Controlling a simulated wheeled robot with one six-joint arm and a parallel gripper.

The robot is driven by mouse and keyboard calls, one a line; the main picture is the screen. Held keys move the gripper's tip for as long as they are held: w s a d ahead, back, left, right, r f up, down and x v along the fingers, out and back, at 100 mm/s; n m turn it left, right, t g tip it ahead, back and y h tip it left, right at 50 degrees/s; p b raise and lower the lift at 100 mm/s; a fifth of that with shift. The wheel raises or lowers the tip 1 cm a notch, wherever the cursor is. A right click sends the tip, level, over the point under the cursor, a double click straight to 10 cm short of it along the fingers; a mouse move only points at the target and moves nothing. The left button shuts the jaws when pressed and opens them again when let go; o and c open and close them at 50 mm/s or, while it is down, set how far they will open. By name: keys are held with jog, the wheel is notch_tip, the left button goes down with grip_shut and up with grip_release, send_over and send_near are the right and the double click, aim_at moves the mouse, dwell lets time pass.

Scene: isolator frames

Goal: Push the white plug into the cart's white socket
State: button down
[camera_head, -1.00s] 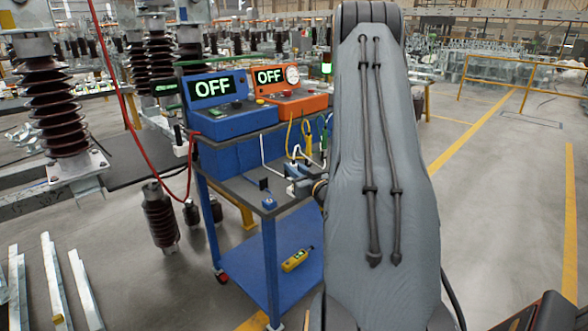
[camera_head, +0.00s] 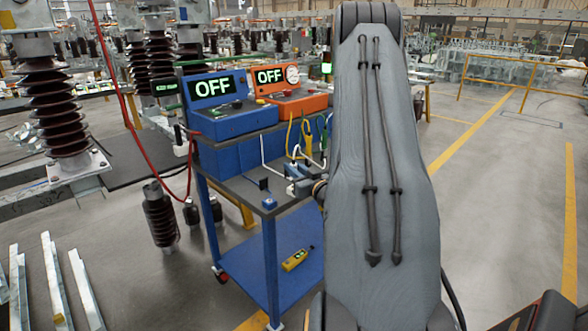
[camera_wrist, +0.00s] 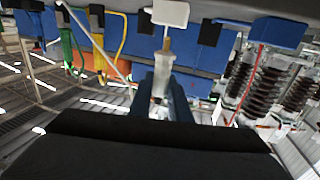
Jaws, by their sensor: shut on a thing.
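In the wrist view, my gripper (camera_wrist: 163,85) is shut on the white plug (camera_wrist: 162,78), which sits between its fingertips. The white socket (camera_wrist: 170,12) is at the top of that view, straight beyond the plug. A thin tan part shows between plug and socket; I cannot tell whether it reaches into the socket. In the head view, the blue cart (camera_head: 240,184) stands left of my arm. My arm hides most of the gripper and the plug there.
A blue unit (camera_head: 225,120) and an orange unit (camera_head: 300,103), both reading OFF, stand on the cart. Yellow, green and white cables hang near the gripper. A yellow tool (camera_head: 297,258) lies on the lower shelf. Open floor (camera_head: 490,220) is at right.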

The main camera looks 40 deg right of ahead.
jog(key=shift+f+b, duration=0.8)
jog(key=shift+f, duration=0.65)
jog(key=c, duration=1.6)
grip_release()
jog(key=shift+o, duration=0.2)
jog(key=shift+s, duration=0.1)
jog(key=s+a+b, duration=0.1)
jog(key=s, duration=0.6)
jog(key=shift+s+a, duration=0.2)
jog(key=shift+s, duration=0.05)
